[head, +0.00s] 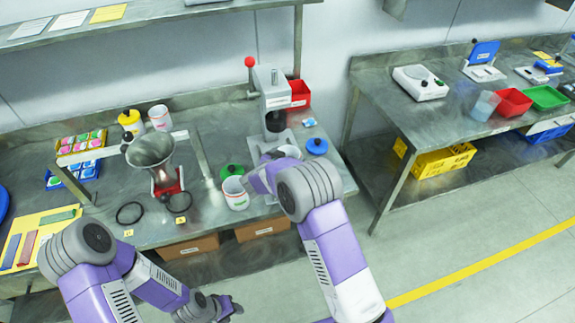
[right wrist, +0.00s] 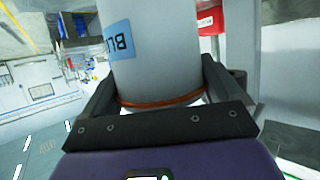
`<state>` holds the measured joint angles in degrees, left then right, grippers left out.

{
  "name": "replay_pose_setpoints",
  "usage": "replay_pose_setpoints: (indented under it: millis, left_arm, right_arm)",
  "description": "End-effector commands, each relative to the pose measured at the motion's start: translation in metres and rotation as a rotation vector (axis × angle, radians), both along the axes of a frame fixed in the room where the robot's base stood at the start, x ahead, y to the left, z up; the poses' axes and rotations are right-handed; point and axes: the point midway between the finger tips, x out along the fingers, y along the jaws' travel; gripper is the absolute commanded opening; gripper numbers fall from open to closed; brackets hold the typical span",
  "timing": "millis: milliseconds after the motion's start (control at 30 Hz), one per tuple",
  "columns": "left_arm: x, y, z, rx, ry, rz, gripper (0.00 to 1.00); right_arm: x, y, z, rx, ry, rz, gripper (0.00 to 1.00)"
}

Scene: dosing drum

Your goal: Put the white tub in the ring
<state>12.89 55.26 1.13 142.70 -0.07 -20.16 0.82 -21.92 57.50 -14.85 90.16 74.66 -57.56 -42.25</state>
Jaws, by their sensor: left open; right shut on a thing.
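My right gripper (head: 260,170) is shut on a white tub (head: 264,151) at the press stand; the arm hides part of both. In the right wrist view this white tub (right wrist: 158,60) has a blue label and an orange band between the fingers. Another white tub (head: 236,194) with a green mark stands on the bench just left of the right gripper. A third white tub (head: 160,118) stands at the back. Two dark rings, a left ring (head: 130,213) and a right ring (head: 179,202), lie flat and empty on the bench. My left gripper (head: 222,308) is open, below the bench front.
A metal funnel (head: 151,150) on a red-based stand is behind the rings. The press (head: 271,95) with a red knob stands behind the held tub. A green lid (head: 232,171) and a blue lid (head: 317,146) lie nearby. Bench space between the right ring and the green-marked tub is clear.

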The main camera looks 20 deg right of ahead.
Motion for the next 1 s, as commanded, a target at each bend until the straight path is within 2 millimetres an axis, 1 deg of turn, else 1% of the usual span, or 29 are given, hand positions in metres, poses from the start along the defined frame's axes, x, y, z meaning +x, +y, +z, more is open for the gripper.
replay_pose_setpoints:
  millis: [100, 200, 400, 433, 467, 667, 767, 867, 1000]
  left_arm:
    - [0.000, 0.000, -0.004, 0.000, 0.000, 0.000, 0.43]
    - [0.000, 0.000, -0.006, 0.000, 0.000, 0.000, 0.43]
    - [0.000, 0.000, -0.006, 0.000, 0.000, 0.000, 0.43]
    - [0.000, 0.000, -0.006, 0.000, 0.000, 0.000, 0.43]
    - [0.000, 0.000, -0.006, 0.000, 0.000, 0.000, 0.43]
    - [0.000, 0.000, -0.006, 0.000, 0.000, 0.000, 0.43]
    - [0.000, 0.000, -0.005, 0.000, 0.000, 0.000, 0.43]
    - [0.000, 0.000, -0.003, 0.000, 0.000, 0.000, 0.43]
    - [0.000, 0.000, 0.000, 0.000, 0.000, 0.000, 0.43]
  right_arm:
    - [0.000, -0.001, -0.019, -0.002, 0.004, 0.001, 0.63]
    - [0.000, -0.001, -0.031, -0.002, 0.003, 0.000, 0.63]
    - [-0.001, -0.001, -0.035, 0.002, 0.008, -0.001, 0.64]
    - [-0.002, -0.001, -0.036, 0.003, 0.008, -0.001, 0.96]
    - [-0.002, -0.001, -0.036, 0.003, 0.010, 0.000, 1.00]
    - [-0.001, -0.001, -0.034, 0.001, 0.006, -0.001, 1.00]
    - [-0.004, 0.003, -0.031, 0.000, 0.004, 0.001, 1.00]
    - [-0.012, 0.012, -0.025, 0.001, 0.003, 0.004, 1.00]
    - [-0.031, 0.030, -0.013, 0.001, 0.002, 0.004, 1.00]
